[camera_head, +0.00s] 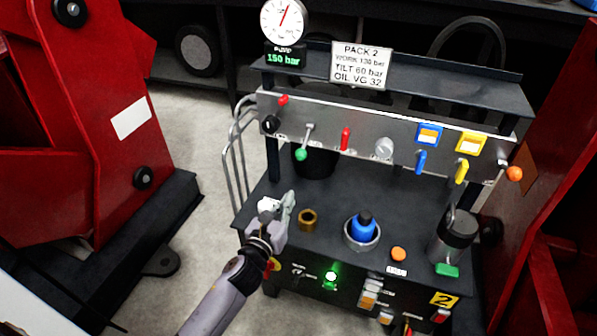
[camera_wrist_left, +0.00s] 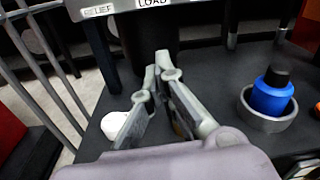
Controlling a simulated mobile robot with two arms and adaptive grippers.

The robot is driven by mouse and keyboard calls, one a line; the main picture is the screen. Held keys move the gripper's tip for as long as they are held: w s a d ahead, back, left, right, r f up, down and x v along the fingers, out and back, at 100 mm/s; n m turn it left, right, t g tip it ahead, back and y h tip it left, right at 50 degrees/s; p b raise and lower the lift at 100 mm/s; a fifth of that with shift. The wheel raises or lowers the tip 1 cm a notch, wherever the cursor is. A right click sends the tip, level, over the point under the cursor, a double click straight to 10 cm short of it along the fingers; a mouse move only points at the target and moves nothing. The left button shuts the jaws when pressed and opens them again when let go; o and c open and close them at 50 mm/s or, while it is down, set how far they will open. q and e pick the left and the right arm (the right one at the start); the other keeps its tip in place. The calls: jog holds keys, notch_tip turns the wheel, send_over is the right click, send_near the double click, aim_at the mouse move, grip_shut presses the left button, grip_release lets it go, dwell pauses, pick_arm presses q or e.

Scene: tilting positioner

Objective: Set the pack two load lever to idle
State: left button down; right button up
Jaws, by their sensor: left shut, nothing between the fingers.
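Pack two is the bench with the "PACK 2" sign (camera_head: 361,65) and a grey control panel. The lever with a green ball end (camera_head: 301,154) hangs from its left part, pointing down and slightly left. In the left wrist view the panel's lower edge carries the labels "RELIEF" and "LOAD" (camera_wrist_left: 152,3); the lever itself is out of that view. My left gripper (camera_head: 287,202) is shut and empty over the bench's left front, below and apart from the green-ended lever. Its fingertips (camera_wrist_left: 163,62) point toward the dark cylinder under the panel. My right gripper is not in view.
A black knob (camera_head: 270,125) and a red lever (camera_head: 346,139) flank the green-ended lever. Metal rails (camera_head: 237,160) line the left.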

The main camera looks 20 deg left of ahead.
aim_at(305, 143)
pick_arm(q)
jog(key=w+r, duration=0.3)
jog(key=w, duration=0.6)
jog(key=shift+r+b, duration=0.15)
jog(key=shift+b, duration=0.15)
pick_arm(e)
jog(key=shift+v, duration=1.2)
pick_arm(q)
jog(key=shift+d, duration=0.1)
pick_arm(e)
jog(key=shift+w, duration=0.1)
